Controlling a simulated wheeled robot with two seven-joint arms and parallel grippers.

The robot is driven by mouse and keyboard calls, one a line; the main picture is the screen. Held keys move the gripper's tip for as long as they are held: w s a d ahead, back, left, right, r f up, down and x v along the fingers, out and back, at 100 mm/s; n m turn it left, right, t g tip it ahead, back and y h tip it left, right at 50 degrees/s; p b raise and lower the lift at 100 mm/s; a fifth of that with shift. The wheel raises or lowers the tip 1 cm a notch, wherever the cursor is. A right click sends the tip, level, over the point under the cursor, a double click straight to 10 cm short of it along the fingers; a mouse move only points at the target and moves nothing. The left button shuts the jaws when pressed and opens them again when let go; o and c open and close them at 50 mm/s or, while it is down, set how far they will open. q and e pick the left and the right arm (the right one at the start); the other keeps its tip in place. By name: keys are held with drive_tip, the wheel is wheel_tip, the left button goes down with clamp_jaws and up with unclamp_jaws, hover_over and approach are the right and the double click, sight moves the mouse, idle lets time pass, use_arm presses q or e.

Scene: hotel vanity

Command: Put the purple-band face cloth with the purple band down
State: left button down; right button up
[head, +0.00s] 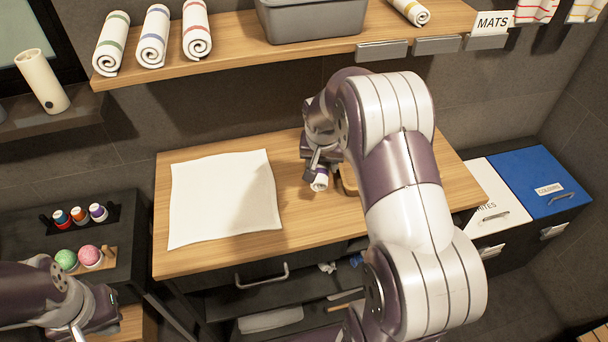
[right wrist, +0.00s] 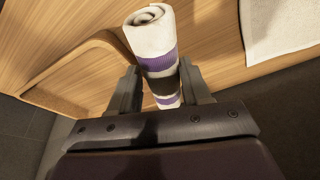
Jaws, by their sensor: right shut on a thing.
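The purple-band face cloth (right wrist: 153,40) is a white roll with purple on it, seen end-up between the fingers in the right wrist view. Its end also shows in the head view (head: 320,184). My right gripper (right wrist: 160,88) is shut on the roll and holds it over the wooden counter (head: 300,236), right of a flat white cloth (head: 225,200). In the head view my right arm hides much of this gripper. My left gripper (head: 78,332) is at the bottom left, partly cut off; its fingers are unclear.
A wooden tray with a raised rim (right wrist: 75,62) is close beside the held roll. Rolled cloths with green, blue and red bands (head: 197,30) and a grey bin (head: 311,18) are on the shelf above. White and blue lidded bins (head: 540,180) stand right of the counter.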

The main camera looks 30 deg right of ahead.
drive_tip(key=a, duration=0.1)
drive_tip(key=w+a+f, duration=0.1)
drive_tip(key=w+a, duration=0.1)
drive_tip(key=shift+w+a+f, duration=0.15)
drive_tip(key=shift+w+f, duration=0.05)
drive_tip(key=shift+f, duration=0.5)
wheel_tip(320, 180, down, 4)
drive_tip(key=shift+r+p, duration=0.15)
drive_tip(key=shift+p, duration=0.15)
drive_tip(key=shift+w, duration=0.1)
drive_tip(key=shift+f+b, duration=0.25)
drive_tip(key=shift+b, duration=0.05)
drive_tip(key=o, duration=0.9)
drive_tip(key=shift+o, duration=0.2)
